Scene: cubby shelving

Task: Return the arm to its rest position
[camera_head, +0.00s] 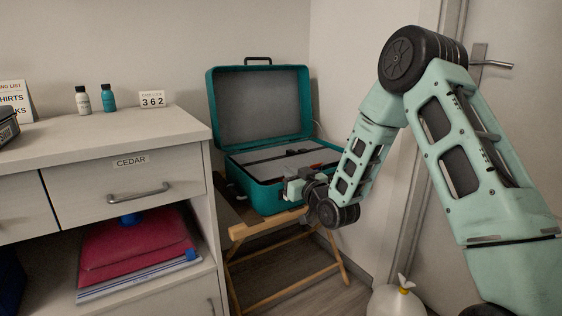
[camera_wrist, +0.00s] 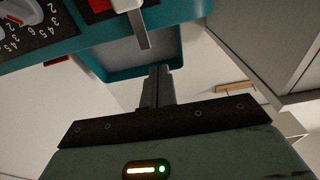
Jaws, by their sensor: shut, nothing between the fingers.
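My arm reaches in from the right in the head view, bent at a high elbow with its forearm sloping down to the left. My gripper (camera_head: 292,190) is at the front of an open teal case (camera_head: 262,198). In the wrist view the fingers (camera_wrist: 157,74) are together with nothing between them. That view also shows the teal case wall (camera_wrist: 190,22), with a metal latch piece (camera_wrist: 138,25) and a number dial (camera_wrist: 25,18) close by. I cannot tell whether the fingers touch the case.
The case stands on a wooden folding stand (camera_head: 268,228), its lid (camera_head: 258,100) raised. A white cabinet (camera_head: 100,145) labelled CEDAR is at left, with red folders (camera_head: 135,245) in an open cubby. A door handle (camera_head: 495,64) is behind my arm. A white bag (camera_head: 395,300) is on the floor.

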